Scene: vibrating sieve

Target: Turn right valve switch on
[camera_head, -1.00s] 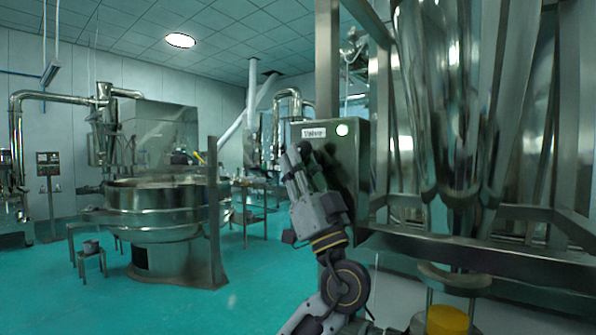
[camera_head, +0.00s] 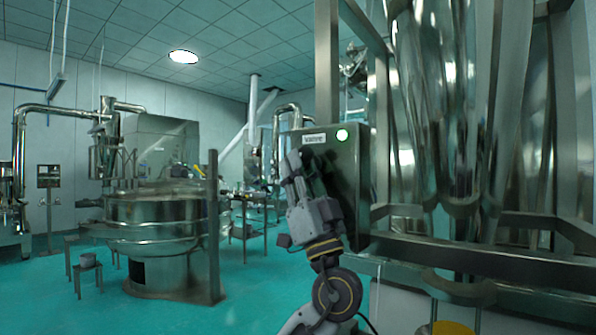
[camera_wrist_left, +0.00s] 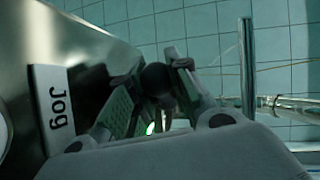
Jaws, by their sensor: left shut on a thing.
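A steel control box (camera_head: 352,185) stands right of centre in the head view. It has a white label (camera_head: 314,138), which looked like "Valve" a moment ago, and a lit greenish-white round light (camera_head: 342,135) beside it. My left gripper (camera_head: 298,160) is at the front face of the box, below the label, and partly hides it. In the left wrist view, its fingers (camera_wrist_left: 152,88) are shut around a dark rounded knob (camera_wrist_left: 158,80) that stands out from the panel. A "Jog" label (camera_wrist_left: 57,110) lies on the panel at the left. My right gripper is not in view.
A steel frame rail (camera_head: 480,262) and tall shiny vessels (camera_head: 440,110) stand close on the right. A large round sieve machine (camera_head: 160,215) stands at the left. The teal floor (camera_head: 250,285) between them is largely clear.

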